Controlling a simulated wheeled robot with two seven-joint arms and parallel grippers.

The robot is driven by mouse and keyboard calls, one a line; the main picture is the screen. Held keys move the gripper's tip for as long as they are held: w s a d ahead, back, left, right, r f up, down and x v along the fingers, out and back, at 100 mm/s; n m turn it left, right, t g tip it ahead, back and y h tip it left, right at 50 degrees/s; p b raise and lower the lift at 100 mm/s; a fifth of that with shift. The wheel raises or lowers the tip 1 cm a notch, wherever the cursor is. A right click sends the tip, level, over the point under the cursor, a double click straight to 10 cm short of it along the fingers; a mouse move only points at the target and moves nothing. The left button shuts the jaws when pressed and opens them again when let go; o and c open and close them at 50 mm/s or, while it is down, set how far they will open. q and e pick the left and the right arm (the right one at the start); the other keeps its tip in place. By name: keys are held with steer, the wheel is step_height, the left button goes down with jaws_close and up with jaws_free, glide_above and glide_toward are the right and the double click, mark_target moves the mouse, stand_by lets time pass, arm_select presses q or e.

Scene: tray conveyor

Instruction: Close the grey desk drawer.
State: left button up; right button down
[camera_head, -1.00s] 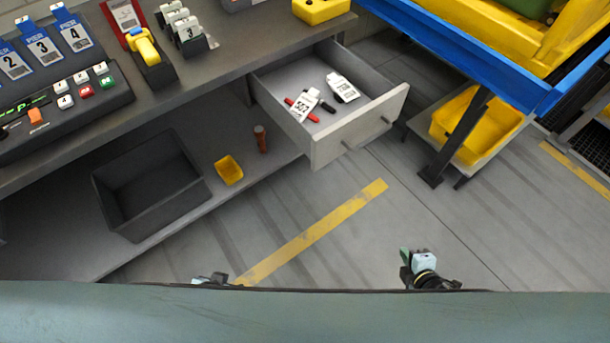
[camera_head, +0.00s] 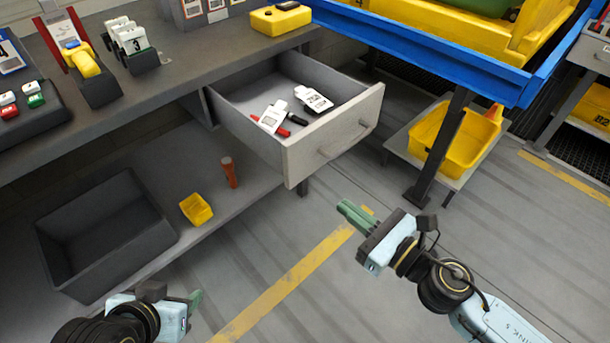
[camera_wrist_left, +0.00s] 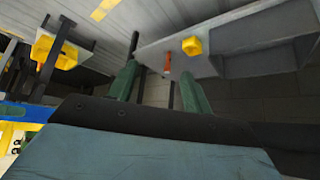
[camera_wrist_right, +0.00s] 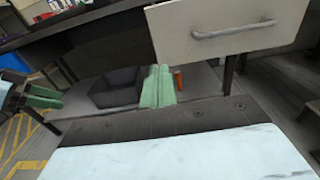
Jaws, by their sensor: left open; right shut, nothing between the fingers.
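The grey desk drawer (camera_head: 330,145) is pulled out from under the desk in the head view. It holds white tags, a red pen and a dark pen. Its front with the bar handle also shows in the right wrist view (camera_wrist_right: 225,32). My right gripper (camera_head: 345,210) is shut and empty, in front of and below the drawer front, apart from it. In the right wrist view its green fingers (camera_wrist_right: 158,85) are together, just below the drawer front. My left gripper (camera_head: 195,298) is low at the left, well away from the drawer. Its fingers (camera_wrist_left: 158,80) are apart with nothing between them.
The desk top (camera_head: 190,70) carries number tags, a yellow device and a button panel. A dark bin (camera_head: 150,235) and a small yellow cup (camera_head: 196,209) stand on the lower shelf. A blue-edged conveyor (camera_head: 420,45) stands right of the drawer. Open floor lies in front.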

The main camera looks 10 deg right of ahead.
glide_toward(295, 167)
steer(key=x, duration=0.5)
steer(key=shift+w+a+p, duration=0.15)
steer(key=shift+a+p, duration=0.05)
steer(key=shift+p, duration=0.2)
arm_select(q)
steer(key=shift+s+a+f+g+y, duration=0.1)
steer(key=shift+s+a+f+g, duration=0.25)
steer(key=shift+s, duration=0.3)
steer(key=shift+s+a+f+g+y, duration=0.1)
steer(key=shift+s+a+f+g, duration=0.1)
steer(key=shift+s+g, duration=0.35)
steer(key=shift+s+a+f+g+y, duration=0.1)
steer(key=shift+s+a+f+g, duration=0.2)
steer(key=shift+s, duration=0.4)
arm_select(e)
steer(key=shift+w+a, duration=0.45)
steer(key=shift+w, duration=0.1)
